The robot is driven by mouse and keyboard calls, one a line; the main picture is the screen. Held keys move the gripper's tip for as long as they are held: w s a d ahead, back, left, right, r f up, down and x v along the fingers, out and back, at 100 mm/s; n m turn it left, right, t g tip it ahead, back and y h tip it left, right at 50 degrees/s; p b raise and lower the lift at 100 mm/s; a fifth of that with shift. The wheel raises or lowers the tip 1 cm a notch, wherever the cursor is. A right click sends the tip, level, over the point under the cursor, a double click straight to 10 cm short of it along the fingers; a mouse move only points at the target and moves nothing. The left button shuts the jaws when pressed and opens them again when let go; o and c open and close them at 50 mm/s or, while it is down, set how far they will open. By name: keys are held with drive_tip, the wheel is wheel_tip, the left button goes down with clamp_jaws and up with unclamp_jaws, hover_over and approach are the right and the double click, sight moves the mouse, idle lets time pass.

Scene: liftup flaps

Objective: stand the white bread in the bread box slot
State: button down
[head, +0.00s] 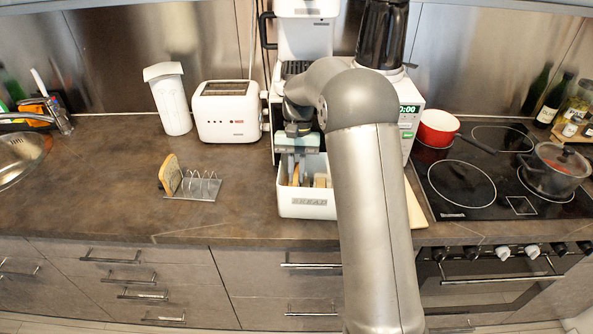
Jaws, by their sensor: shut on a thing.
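The white bread box (307,208), labelled BREAD, stands open-topped on the counter in the middle. My gripper (297,164) points down over its left part, shut on a slice of bread (295,176) seen nearly edge-on. That slice is upright and at least partly within the box walls; its lower edge is hidden by the front wall, so I cannot tell whether it touches the bottom. More bread (320,180) shows in the box to the right. My arm hides the box's right side.
A wire toast rack (204,186) holds a brown-crusted slice (171,174) at the left. A white toaster (228,112), a white jug (169,98) and a coffee machine (304,38) stand behind. A hob with a red pan (437,128) is right. The front-left counter is clear.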

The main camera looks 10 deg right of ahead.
drive_tip(key=c, duration=1.4)
unclamp_jaws()
drive_tip(key=shift+o, duration=0.2)
drive_tip(key=v, duration=0.7)
drive_tip(key=shift+r, duration=0.2)
drive_tip(key=shift+w+r, duration=0.1)
